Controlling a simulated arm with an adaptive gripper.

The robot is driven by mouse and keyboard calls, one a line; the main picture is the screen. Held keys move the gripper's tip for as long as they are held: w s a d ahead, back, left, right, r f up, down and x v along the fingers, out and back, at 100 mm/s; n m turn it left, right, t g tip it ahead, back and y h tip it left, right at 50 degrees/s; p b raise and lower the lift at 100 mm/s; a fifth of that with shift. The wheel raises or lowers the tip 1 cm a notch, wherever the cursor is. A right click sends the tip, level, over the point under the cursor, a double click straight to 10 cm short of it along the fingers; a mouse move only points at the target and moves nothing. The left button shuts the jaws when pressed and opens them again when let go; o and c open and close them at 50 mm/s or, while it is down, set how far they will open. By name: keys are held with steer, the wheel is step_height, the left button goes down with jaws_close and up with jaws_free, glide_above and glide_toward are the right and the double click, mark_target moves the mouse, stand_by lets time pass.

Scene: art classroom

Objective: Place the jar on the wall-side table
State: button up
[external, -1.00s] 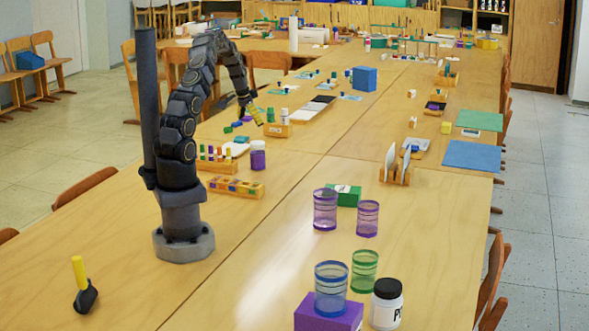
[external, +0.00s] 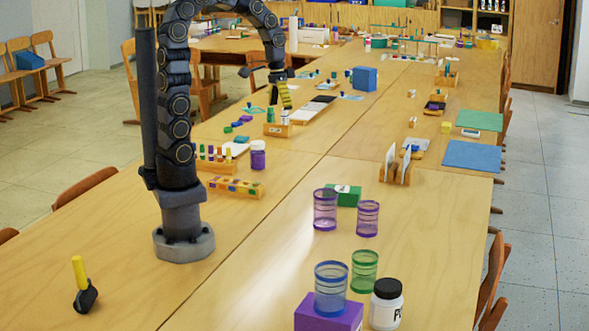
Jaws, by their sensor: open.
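A white jar with a black lid (external: 386,305) stands upright at the front right of the long table (external: 430,215). A smaller purple jar with a white lid (external: 258,158) stands by the marker rack. I cannot tell which jar is meant. My gripper (external: 281,100) points down above the far part of the tables, over a small wooden holder, away from both jars. It is open, and nothing is seen held in it. Another table (external: 230,50) stands at the back left; which table counts as wall-side is not clear.
A wooden card holder (external: 396,168), a paint tray (external: 235,187) and a yellow-handled roller (external: 83,285) lie around. The near table middle is bare.

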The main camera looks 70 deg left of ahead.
steer(key=s+d+g+y, duration=0.1)
steer(key=s+d, duration=0.2)
steer(key=s, duration=0.6)
steer(key=s+d+g, duration=0.1)
steer(key=s+d, duration=0.3)
steer(key=s, duration=0.5)
steer(key=shift+s+d+n+y, duration=0.2)
steer(key=shift+s+n+y, duration=0.1)
steer(key=shift+s+y, duration=0.1)
